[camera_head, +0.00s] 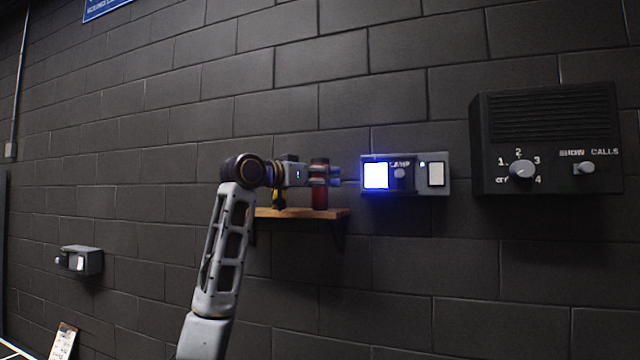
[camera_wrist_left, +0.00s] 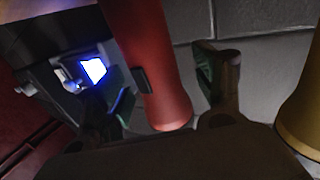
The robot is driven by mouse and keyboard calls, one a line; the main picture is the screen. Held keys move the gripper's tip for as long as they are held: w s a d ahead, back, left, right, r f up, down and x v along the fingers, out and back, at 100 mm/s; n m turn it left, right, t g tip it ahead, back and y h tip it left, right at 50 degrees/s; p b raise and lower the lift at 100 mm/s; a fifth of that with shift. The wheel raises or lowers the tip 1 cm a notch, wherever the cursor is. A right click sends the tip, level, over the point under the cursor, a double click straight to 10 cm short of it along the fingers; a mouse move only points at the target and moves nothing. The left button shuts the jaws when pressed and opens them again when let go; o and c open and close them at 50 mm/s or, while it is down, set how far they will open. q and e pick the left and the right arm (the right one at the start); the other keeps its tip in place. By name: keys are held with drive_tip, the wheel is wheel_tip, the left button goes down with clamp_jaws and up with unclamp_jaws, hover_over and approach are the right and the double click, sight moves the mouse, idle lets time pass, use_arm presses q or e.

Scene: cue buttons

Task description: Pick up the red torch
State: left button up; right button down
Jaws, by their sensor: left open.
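The red torch (camera_head: 319,196) stands upright on a small wooden shelf (camera_head: 330,213) on the wall. My left gripper (camera_head: 334,175) reaches in from the left at the torch's height and covers part of it. In the left wrist view the red torch (camera_wrist_left: 153,60) shows large and tilted, between the two fingers of my left gripper (camera_wrist_left: 170,85). The fingers are open; a gap shows between the torch and the right finger. Whether the left finger touches it I cannot tell. My right gripper is out of view.
A yellow and black thing (camera_head: 278,198) stands on the shelf left of the torch. A box with a lit blue-white button (camera_head: 376,176) is on the wall just right of the shelf. A larger black panel with knobs (camera_head: 547,140) is further right. A small box (camera_head: 82,261) is lower left.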

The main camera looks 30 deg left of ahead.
use_arm(q)
drive_tip(key=shift+c, duration=0.4)
drive_tip(key=c, duration=1.2)
drive_tip(key=shift+r, duration=0.25)
drive_tip(key=shift+r+b, duration=0.3)
drive_tip(key=shift+r, duration=4.45)
